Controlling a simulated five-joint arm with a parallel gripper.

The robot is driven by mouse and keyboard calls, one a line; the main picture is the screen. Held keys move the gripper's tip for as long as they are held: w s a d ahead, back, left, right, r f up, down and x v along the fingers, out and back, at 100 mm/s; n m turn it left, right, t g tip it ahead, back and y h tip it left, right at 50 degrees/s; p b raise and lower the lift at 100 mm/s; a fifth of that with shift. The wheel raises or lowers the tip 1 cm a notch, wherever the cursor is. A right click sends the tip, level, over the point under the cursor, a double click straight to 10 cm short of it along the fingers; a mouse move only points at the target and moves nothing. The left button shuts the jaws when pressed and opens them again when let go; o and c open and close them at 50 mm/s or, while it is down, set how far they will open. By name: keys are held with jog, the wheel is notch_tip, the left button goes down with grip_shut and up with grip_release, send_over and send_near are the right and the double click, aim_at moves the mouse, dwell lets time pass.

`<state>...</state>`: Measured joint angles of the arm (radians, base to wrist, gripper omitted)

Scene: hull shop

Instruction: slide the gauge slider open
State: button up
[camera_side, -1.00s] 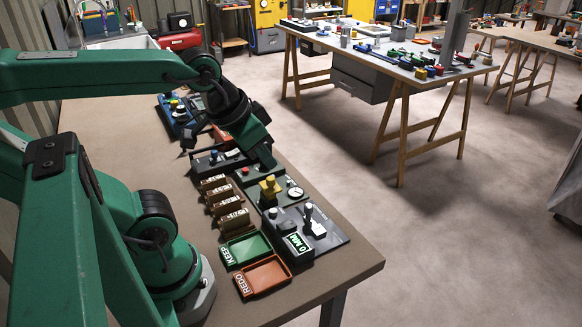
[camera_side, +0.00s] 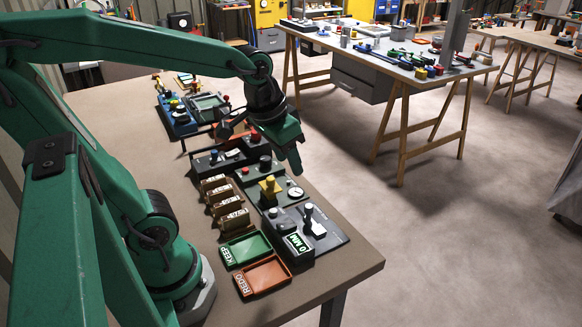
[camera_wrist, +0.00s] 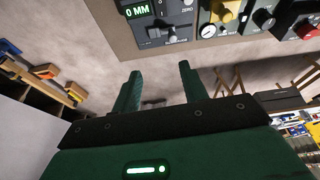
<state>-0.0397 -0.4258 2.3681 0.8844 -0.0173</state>
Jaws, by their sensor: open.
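The gauge is a dark block with a lit "0 MM" display (camera_side: 298,243), at the front right end of the bench.
A panel with a yellow knob (camera_side: 270,186) and a round dial (camera_side: 295,193) stands behind the gauge. A green KEEP tray (camera_side: 246,248) and an orange REDO tray (camera_side: 264,277) lie to its left. Several brown blocks (camera_side: 234,220) stand in a row beyond them.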

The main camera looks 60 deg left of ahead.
aim_at(309, 206)
jog(key=w+a+f+g, duration=0.1)
jog(key=w+f, duration=0.1)
jog(key=f, duration=0.1)
jog(key=w+f+g, duration=0.1)
jog(key=w+f, duration=0.2)
jog(key=w+a+f+n+g, duration=0.1)
jog(key=w+f, duration=0.1)
jog(key=f, duration=0.1)
jog(key=shift+w+a+f, duration=0.25)
jog(key=shift+a, duration=0.05)
jog(key=shift+w+a+f+g, duration=0.15)
jog(key=shift+w+f+g, duration=0.15)
jog(key=shift+f, duration=0.25)
jog(key=shift+f, duration=0.15)
jog(key=shift+s+a+f, duration=0.1)
jog(key=shift+a+f, duration=0.05)
jog(key=shift+f, duration=3.55)
jog(key=shift+c, duration=0.2)
grip_shut()
